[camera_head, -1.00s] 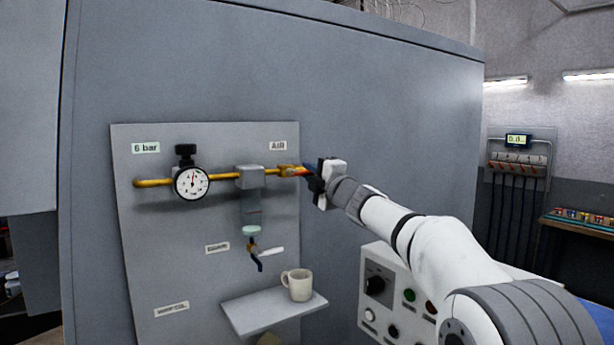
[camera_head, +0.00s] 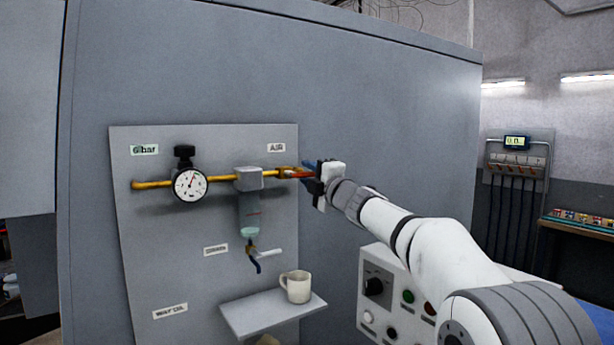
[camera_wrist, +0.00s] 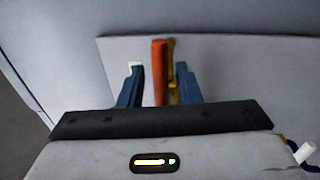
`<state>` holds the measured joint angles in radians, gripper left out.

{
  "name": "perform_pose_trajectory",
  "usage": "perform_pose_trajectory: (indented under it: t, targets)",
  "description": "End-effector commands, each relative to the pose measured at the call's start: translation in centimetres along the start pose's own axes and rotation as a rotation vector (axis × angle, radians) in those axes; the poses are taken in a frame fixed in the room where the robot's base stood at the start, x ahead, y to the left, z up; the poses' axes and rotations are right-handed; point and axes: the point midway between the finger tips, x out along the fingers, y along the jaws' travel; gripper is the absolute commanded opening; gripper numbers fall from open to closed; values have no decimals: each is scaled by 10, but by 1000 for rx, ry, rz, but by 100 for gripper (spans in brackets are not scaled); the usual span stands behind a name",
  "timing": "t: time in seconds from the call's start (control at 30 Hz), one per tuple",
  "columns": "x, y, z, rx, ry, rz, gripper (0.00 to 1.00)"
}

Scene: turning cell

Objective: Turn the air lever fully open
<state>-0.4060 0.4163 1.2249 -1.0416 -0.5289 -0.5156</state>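The red air lever (camera_head: 299,175) is at the right end of the yellow pipe, under the AIR label (camera_head: 276,147). It appears to lie roughly along the pipe. In the wrist view the lever (camera_wrist: 160,72) stands upright in the picture, with part of the yellow pipe (camera_wrist: 173,80) behind it. My gripper (camera_head: 308,170) reaches the lever from the right. Its two blue fingers stand on either side of the lever, with a visible gap on each side, so it is open around the lever. The fingers partly hide the lever in the head view.
A pressure gauge (camera_head: 189,185) and a filter bowl (camera_head: 249,215) with a drain valve (camera_head: 256,256) sit left of the lever. A white mug (camera_head: 296,286) stands on a small shelf (camera_head: 262,317) below. A button box (camera_head: 392,298) is under my arm.

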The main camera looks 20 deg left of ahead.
Motion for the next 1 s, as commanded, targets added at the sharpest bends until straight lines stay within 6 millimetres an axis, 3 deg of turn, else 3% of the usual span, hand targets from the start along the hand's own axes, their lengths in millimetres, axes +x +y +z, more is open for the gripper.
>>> perform_pose_trajectory:
  t: [0.5,1.0]
  targets:
    - [-69,-2,1,-1,-1,0,31]
    - [-77,-1,1,0,-1,-1,31]
